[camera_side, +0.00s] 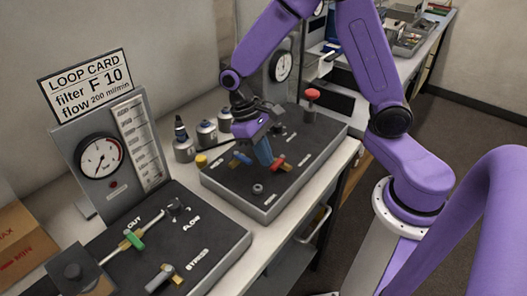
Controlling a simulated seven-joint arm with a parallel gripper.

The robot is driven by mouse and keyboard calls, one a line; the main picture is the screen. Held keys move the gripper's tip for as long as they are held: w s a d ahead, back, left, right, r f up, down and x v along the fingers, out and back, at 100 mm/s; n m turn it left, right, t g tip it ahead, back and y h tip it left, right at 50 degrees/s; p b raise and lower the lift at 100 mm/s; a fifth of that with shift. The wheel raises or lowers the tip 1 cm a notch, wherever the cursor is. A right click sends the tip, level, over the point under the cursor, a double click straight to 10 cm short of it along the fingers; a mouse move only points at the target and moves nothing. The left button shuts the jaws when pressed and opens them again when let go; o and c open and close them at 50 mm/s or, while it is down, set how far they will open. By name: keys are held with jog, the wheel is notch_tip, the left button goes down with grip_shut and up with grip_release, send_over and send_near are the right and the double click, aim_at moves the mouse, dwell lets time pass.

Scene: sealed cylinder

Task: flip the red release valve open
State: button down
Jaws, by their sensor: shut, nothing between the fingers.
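The red release valve (278,162) has a short red lever, low on the dark top of the right-hand panel (237,190). My gripper (263,158) is shut and empty. It points down just left of the red lever and partly covers the valves there. Whether it touches the lever cannot be told. A blue lever (240,158) lies on the other side of the gripper. A red round knob on a post (312,95) stands at the panel's far right.
The loop card (86,83) reads filter F 10, flow 200 ml/min. Several small bottles (207,134) stand behind the right panel. A yellow cap (201,160) is by its left edge.

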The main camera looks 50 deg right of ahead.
aim_at(274, 169)
jog(key=n, duration=0.1)
jog(key=s+n+h, duration=0.1)
jog(key=n, duration=0.1)
jog(key=shift+s+a, duration=0.2)
jog(key=shift+a, duration=0.1)
jog(key=n, duration=0.1)
jog(key=s+n+t+h, duration=0.1)
jog(key=n, duration=0.1)
jog(key=s+n, duration=0.1)
jog(key=n, duration=0.1)
jog(key=shift+t+h, duration=0.3)
jog(key=shift+h, duration=0.1)
jog(key=n, duration=0.1)
jog(key=s+n, duration=0.1)
jog(key=shift+d+n+t+h, duration=0.1)
jog(key=shift+n+t+h, duration=0.2)
jog(key=shift+n+t, duration=0.1)
jog(key=shift+s+d, duration=0.4)
jog(key=shift+s, duration=0.15)
jog(key=shift+w, duration=0.1)
jog(key=shift+w+d, duration=0.5)
jog(key=shift+w, duration=0.15)
jog(key=shift+a, duration=0.15)
